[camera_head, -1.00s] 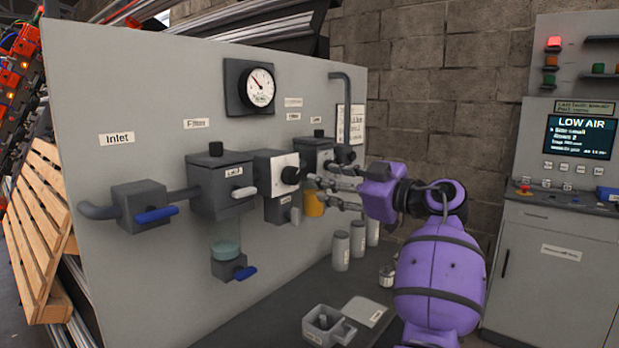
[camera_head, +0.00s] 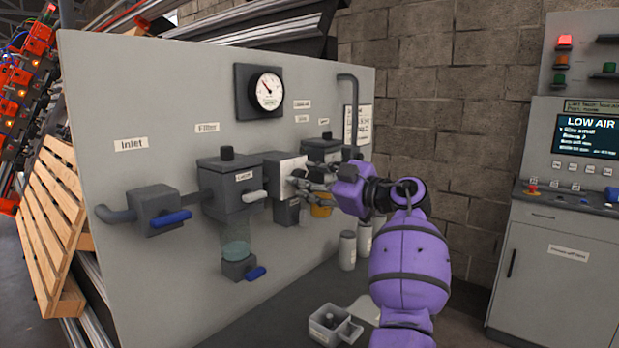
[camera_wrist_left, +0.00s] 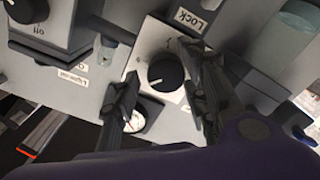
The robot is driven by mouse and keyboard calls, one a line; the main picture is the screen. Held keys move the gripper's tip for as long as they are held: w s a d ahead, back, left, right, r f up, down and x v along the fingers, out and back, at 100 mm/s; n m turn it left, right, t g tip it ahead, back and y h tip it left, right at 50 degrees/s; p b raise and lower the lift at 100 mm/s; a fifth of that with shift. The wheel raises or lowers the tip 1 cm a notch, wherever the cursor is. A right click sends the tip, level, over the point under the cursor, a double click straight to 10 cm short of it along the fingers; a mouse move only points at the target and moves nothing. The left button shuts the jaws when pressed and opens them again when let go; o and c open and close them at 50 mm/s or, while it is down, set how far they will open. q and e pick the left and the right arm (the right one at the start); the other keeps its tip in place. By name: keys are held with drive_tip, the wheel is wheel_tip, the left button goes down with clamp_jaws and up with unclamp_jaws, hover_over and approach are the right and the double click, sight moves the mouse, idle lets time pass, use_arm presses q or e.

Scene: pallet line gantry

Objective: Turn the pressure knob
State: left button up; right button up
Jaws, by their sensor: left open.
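The pressure knob (camera_wrist_left: 167,72) is round and black with a pale pointer line, on a white plate (camera_wrist_left: 155,42) in the left wrist view. In the head view the white-faced regulator block (camera_head: 290,164) carries it on the grey panel, and my fingers largely hide the knob there. My left gripper (camera_head: 305,182) is open at the front of the block. In the left wrist view its fingers (camera_wrist_left: 160,95) stand on either side of the knob, with gaps visible. I cannot tell whether either touches it. My right gripper is not in view.
A round gauge (camera_head: 269,91) sits above. The filter housing (camera_head: 233,187) with a white lever is left of the block, and a blue-handled inlet valve (camera_head: 160,210) is further left. A console (camera_head: 585,150) reads LOW AIR.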

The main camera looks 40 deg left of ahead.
use_arm(q)
drive_tip(key=shift+r, duration=0.1)
drive_tip(key=c, duration=1)
